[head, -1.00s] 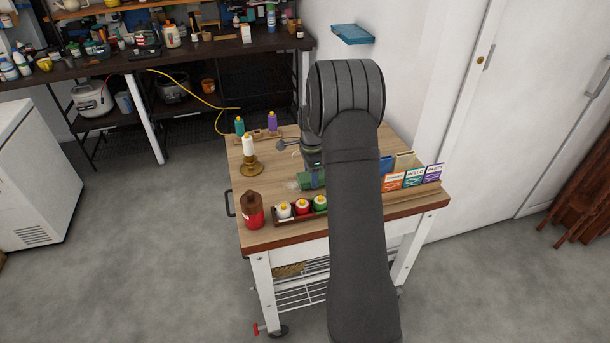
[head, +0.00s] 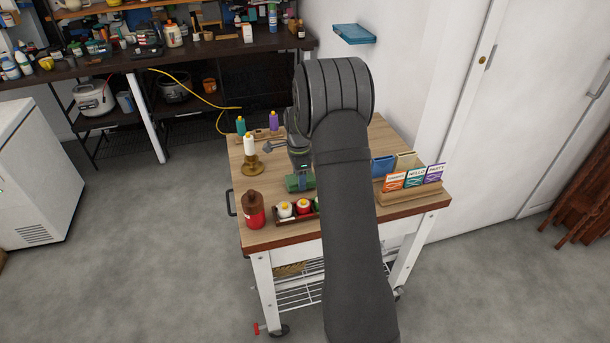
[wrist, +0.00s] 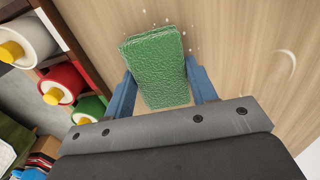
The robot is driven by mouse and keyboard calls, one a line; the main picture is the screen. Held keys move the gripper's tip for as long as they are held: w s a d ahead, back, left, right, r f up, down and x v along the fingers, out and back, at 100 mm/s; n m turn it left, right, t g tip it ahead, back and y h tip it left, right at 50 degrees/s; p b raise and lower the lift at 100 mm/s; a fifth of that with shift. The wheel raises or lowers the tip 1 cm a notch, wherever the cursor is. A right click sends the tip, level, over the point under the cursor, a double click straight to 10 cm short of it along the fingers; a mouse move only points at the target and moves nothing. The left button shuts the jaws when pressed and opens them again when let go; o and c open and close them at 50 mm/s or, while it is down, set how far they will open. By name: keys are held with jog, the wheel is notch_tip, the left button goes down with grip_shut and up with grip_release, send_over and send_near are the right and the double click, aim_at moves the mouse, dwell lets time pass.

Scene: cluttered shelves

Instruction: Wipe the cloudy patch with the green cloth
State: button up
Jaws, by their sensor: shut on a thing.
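My gripper (head: 303,172) is shut on the green cloth (head: 297,184), a thick, block-shaped pad, low over the wooden cart top. In the wrist view the blue fingers (wrist: 161,84) hold the cloth (wrist: 157,60) from both sides; I cannot tell for sure whether it presses on the wood. Small white specks (wrist: 168,21) lie around the cloth's far end and sides. A pale curved streak (wrist: 288,66) marks the wood to the right. The cloudy patch does not show clearly in the head view, where the cloth and gripper cover that area.
A card holder (head: 410,190) is at right.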

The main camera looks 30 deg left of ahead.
aim_at(283, 188)
jog(key=shift+s+a, duration=1.85)
jog(key=shift+a, duration=0.05)
jog(key=shift+r, duration=0.1)
notch_tip(283, 188, up, 7)
jog(key=shift+w, duration=0.15)
